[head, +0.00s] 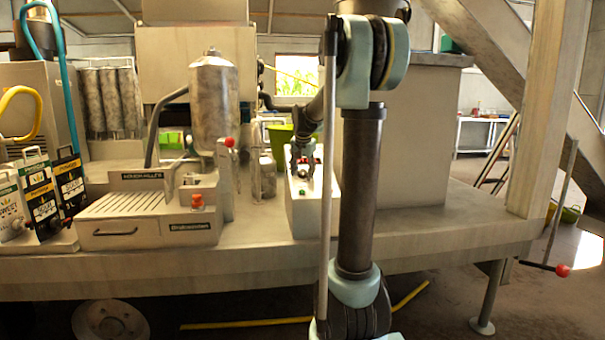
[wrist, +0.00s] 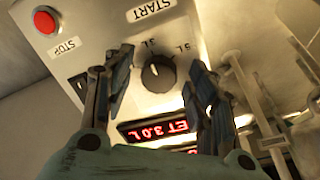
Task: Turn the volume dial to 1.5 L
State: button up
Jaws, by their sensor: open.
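The black volume dial (wrist: 158,74) sits on the pale control panel (wrist: 170,18), which appears upside down in the wrist view. Small litre marks are printed around the dial; a pale mark shows on its face. A red display (wrist: 158,127) beside it reads upside down, apparently "SET 3.0 L", partly covered. My gripper (wrist: 160,60) is open, with one finger on each side of the dial; I cannot tell whether either finger touches it. In the head view my gripper (head: 306,166) is over the control box (head: 312,212), and the dial cannot be made out there.
A red STOP button (wrist: 45,20) and a START label (wrist: 152,8) are on the panel. A black switch (wrist: 78,88) is partly behind the left finger. The press machine (head: 150,212) with its metal cylinder (head: 214,105) stands left of the box. Bare bench (head: 440,220) lies to the right.

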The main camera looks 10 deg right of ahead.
jog(key=c, duration=1)
jog(key=shift+c, duration=0.2)
jog(key=shift+n, duration=0.3)
jog(key=n, duration=0.5)
jog(key=shift+n, duration=0.3)
jog(key=n, duration=0.5)
jog(key=shift+s+t, duration=0.1)
jog(key=shift+t, duration=0.3)
jog(key=shift+d+n, duration=0.1)
jog(key=shift+n, duration=0.3)
